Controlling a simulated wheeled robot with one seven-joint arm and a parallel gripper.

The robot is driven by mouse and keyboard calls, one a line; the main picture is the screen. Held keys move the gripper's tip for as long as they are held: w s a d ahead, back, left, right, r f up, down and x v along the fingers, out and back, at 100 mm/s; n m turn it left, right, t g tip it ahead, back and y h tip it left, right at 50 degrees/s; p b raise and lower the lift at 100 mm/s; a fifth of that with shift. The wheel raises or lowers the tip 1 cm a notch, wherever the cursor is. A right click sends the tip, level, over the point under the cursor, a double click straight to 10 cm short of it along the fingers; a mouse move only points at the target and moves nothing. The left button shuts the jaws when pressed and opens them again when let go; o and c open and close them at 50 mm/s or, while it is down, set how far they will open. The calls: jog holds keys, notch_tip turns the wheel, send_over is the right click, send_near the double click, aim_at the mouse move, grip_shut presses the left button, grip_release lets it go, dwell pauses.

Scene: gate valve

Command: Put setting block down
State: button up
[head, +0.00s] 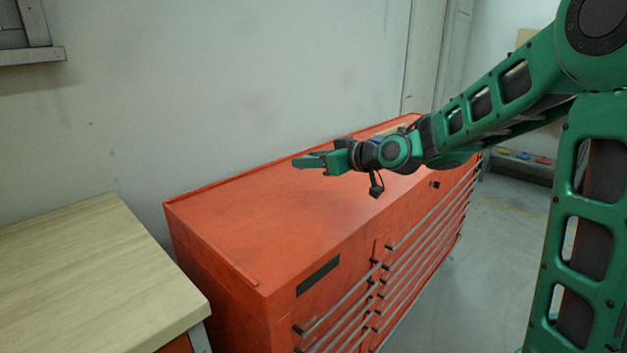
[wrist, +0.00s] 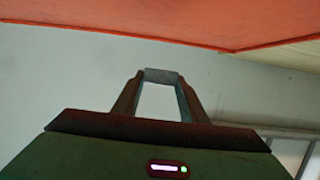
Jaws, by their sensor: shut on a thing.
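My gripper (head: 309,161) is stretched out to the left above the top of the red tool chest (head: 262,228) in the head view. In the wrist view its two fingers reach forward and are shut on a small grey block (wrist: 161,75), the setting block, held between the fingertips. The block is small there, and I cannot make it out clearly in the head view. The chest's red surface (wrist: 130,18) fills the top of the wrist view, apart from the fingers and block. The gate valve is not in view.
A wood-topped bench (head: 85,270) stands at the lower left, beside the chest. A plain wall (head: 240,80) runs behind both. A pale tan thing (head: 408,127) lies partly hidden behind my arm at the chest's far end. The chest's near top is clear.

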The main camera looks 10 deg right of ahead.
send_over(339, 191)
notch_tip(339, 191, down, 7)
jog(key=shift+a+r, duration=0.1)
jog(key=shift+s+f, duration=0.1)
jog(key=shift+f, duration=1.95)
jog(key=o, duration=1.3)
jog(key=shift+f, duration=0.1)
jog(key=shift+o, duration=0.2)
